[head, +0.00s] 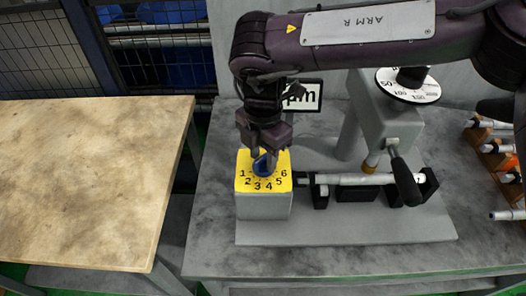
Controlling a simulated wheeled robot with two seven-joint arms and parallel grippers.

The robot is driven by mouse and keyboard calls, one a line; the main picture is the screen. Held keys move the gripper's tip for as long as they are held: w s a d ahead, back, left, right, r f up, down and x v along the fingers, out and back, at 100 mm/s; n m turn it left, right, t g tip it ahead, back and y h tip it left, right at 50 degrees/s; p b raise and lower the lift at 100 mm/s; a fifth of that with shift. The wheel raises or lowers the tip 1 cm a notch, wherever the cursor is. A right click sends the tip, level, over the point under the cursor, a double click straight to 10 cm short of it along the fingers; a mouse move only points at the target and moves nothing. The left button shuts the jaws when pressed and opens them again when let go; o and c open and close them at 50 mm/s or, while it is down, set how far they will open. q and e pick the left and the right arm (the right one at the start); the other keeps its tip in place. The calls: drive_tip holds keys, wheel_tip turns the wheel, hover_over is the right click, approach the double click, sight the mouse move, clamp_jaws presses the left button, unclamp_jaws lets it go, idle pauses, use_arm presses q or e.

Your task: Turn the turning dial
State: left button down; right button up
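The turning dial (262,169) is a blue knob on the yellow top of a grey box, with black numbers 1 to 6 printed around its near side. My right gripper (264,156) points down at the dial from above, its fingertips at the knob. The fingers partly cover the knob, and I cannot tell whether they are closed on it or only around it. My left gripper is not in view.
The grey box stands on a grey base plate (350,231) with a shaft between black supports and a black lever (404,180). A round white scale disc (408,86) sits behind. A wooden table (85,180) is at left; a rack of shafts (493,150) is at right.

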drive_tip(key=shift+f, duration=0.1)
clamp_jaws()
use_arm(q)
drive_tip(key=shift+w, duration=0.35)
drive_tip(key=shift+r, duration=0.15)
use_arm(e)
drive_tip(key=shift+n+p, duration=0.4)
drive_tip(key=shift+n, duration=0.6)
drive_tip(key=n+p, duration=0.1)
drive_tip(key=n, duration=0.2)
drive_tip(key=shift+n, duration=0.3)
use_arm(q)
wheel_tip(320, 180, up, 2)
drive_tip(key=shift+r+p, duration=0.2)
drive_tip(key=shift+p, duration=0.2)
use_arm(e)
drive_tip(key=n, duration=0.6)
